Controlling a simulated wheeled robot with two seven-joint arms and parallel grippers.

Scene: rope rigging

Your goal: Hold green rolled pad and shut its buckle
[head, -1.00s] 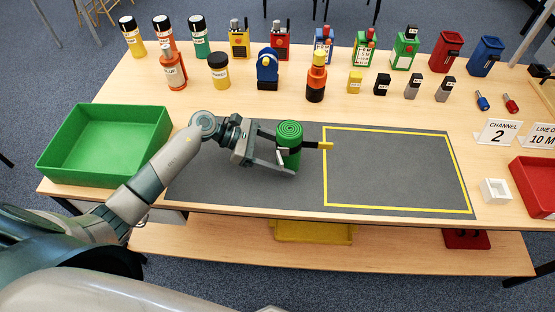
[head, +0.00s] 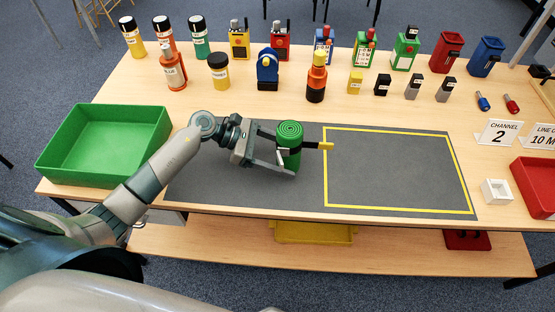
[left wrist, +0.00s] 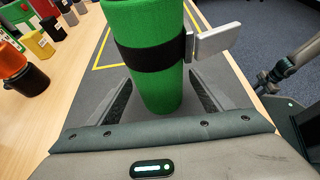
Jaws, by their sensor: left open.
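The green rolled pad (head: 290,134) stands upright on the grey mat (head: 225,185), left of the yellow outline. A black strap (left wrist: 150,58) runs around it. A yellow-ended tab (head: 326,146) sticks out to the right in the head view. A pale grey buckle lever (left wrist: 216,40) stands out from the strap's side in the left wrist view. My left gripper (head: 286,154) is open, its fingers on either side of the pad's lower part. Gaps show between the fingers and pad in the wrist view.
A green tray (head: 105,175) stands at the left. Several bottles, radios and small blocks line the table's back. A white square holder (head: 495,191) and a red tray (head: 535,185) are at the right. The yellow-outlined area (head: 395,170) is empty.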

